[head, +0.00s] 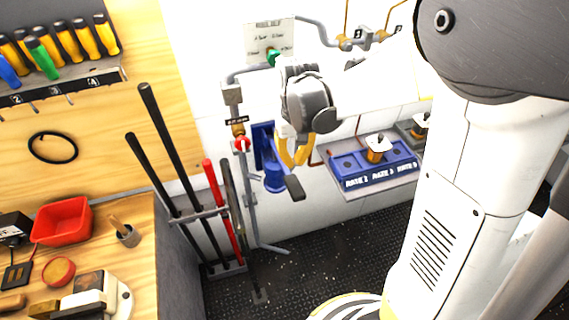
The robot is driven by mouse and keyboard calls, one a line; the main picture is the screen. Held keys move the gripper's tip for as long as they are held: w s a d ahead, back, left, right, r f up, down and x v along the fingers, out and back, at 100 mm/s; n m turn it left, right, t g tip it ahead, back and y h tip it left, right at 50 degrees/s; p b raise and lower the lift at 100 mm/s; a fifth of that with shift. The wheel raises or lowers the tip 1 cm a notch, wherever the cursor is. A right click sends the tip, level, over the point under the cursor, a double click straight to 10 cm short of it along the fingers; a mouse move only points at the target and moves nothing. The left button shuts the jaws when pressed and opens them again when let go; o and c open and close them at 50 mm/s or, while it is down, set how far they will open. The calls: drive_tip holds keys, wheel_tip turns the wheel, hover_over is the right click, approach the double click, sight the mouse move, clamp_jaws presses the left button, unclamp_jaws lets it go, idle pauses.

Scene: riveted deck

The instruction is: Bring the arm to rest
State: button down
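My white arm (375,88) reaches in from the right, with a dark grey wrist joint at its far end. My gripper (293,162) points down there, in front of the white wall. Its yellow fingers come close together toward their lower ends. A dark grey block (294,188) shows just below the fingers; I cannot tell whether it touches them or belongs to the fixture behind. A blue fixture (273,178) stands just left of the gripper. The finger gap is too small and partly hidden to judge.
A blue labelled tray (349,165) on a grey shelf is right of the gripper. A pipe with a red-handled valve (242,144) and a rack of long bars (200,213) stand left. A wooden bench (140,245) holds a red bin (62,221). Dark floor (300,250) lies open below.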

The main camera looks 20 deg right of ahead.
idle(0.3)
drive_tip(key=s+f+t+b, duration=0.3)
drive_tip(key=s+b, duration=0.3)
drive_tip(key=b, duration=0.2)
drive_tip(key=s+f+t+b, duration=0.3)
drive_tip(key=s+b, duration=0.3)
drive_tip(key=b, duration=0.3)
drive_tip(key=shift+s+t+b, duration=0.3)
drive_tip(key=shift+s+t, duration=0.1)
drive_tip(key=shift+t, duration=0.2)
idle(0.7)
